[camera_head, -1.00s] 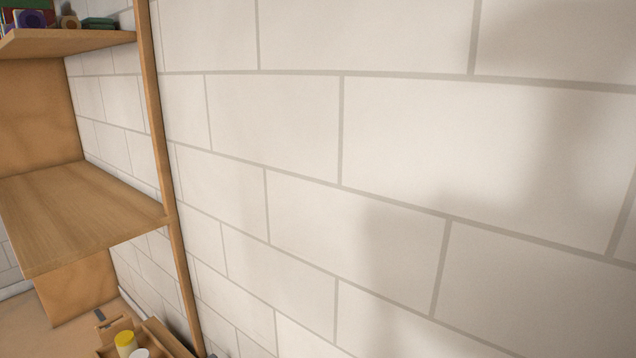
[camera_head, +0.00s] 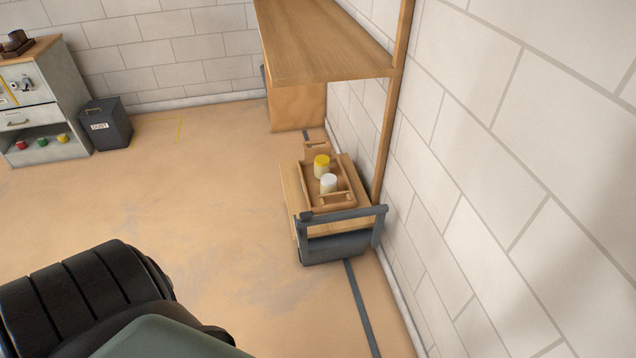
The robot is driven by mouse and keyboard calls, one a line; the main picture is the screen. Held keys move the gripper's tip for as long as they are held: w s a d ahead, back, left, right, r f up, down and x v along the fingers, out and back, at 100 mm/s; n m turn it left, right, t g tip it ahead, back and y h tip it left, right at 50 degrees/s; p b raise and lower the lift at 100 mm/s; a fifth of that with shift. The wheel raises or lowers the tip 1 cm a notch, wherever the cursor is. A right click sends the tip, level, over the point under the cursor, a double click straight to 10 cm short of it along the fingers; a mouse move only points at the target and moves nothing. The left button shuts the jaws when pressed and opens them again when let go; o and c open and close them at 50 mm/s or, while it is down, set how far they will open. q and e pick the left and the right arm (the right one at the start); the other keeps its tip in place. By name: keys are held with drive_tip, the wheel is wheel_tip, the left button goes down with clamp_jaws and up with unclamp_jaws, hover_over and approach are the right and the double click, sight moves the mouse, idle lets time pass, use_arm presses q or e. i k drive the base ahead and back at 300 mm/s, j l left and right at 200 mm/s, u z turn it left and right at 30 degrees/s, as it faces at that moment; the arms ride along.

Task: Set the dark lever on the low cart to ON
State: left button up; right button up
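A low cart (camera_head: 291,190) with a wooden top and a dark grey push bar (camera_head: 347,213) stands against the right wall, below the wooden shelf. A small dark piece (camera_head: 306,215) sits at the left end of the bar. I cannot tell whether it is the lever, and no ON marking is readable. A wooden tray (camera_head: 344,207) on the cart holds a yellow-lidded jar (camera_head: 321,166) and a white-lidded jar (camera_head: 328,183). Neither gripper is in view. A black ribbed part with a grey-green cover, apparently mine, fills the lower left.
A wooden shelf (camera_head: 320,45) with an upright post (camera_head: 393,100) overhangs the cart's far side. A grey cabinet (camera_head: 70,90) and a dark labelled bin (camera_head: 105,125) stand at the far left. The floor (camera_head: 215,200) left of the cart is clear.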

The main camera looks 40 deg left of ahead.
sight(305, 216)
drive_tip(key=u, duration=1.35)
